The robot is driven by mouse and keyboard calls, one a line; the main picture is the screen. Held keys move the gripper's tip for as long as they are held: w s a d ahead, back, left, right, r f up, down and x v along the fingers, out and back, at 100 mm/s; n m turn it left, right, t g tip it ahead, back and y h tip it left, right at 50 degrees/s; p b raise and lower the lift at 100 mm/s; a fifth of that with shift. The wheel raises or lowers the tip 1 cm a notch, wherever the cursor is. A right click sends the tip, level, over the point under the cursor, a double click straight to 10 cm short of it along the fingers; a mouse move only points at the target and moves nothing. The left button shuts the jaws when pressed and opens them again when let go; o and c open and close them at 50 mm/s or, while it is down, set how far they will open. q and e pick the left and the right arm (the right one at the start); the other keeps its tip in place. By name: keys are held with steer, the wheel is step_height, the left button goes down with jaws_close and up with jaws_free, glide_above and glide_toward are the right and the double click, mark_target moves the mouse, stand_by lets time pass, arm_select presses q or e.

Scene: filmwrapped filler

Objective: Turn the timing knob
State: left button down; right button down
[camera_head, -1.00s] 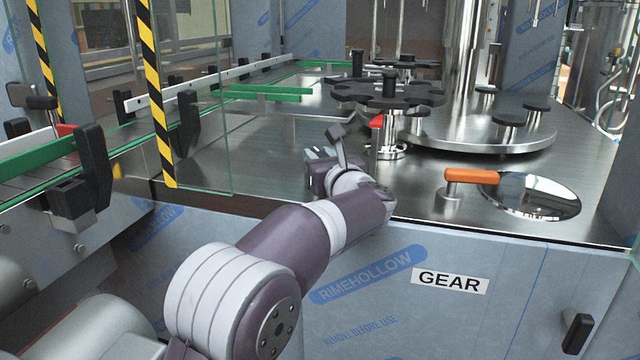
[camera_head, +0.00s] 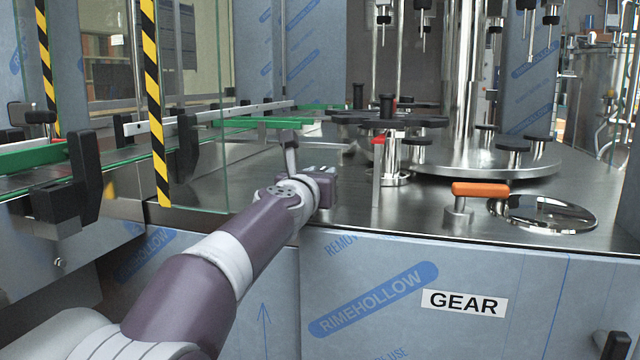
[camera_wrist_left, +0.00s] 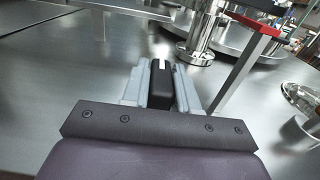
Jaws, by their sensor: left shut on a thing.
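The timing knob (camera_wrist_left: 161,86) appears in the left wrist view as a black block with a white mark on top, standing on the steel deck. My left gripper (camera_wrist_left: 161,88) is shut on it, with one grey finger on each side. In the head view my left gripper (camera_head: 322,172) is low over the deck near its front edge, and its body hides the knob there. My right gripper is in neither view.
A flat metal post with a red top (camera_head: 378,142) stands just right of my left gripper. An orange handle (camera_head: 480,189) is farther right, beside a round shiny plate (camera_head: 548,214). The black star wheel (camera_head: 388,122) is behind. A yellow-black striped glass edge (camera_head: 155,100) is left.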

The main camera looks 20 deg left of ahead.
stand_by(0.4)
arm_select(q)
steer(key=c, duration=1)
jaws_free()
steer(key=shift+o, duration=0.2)
steer(key=shift+s, duration=0.25)
steer(key=s+b, duration=0.1)
steer(key=s, duration=1.1)
steer(key=shift+a, duration=0.25)
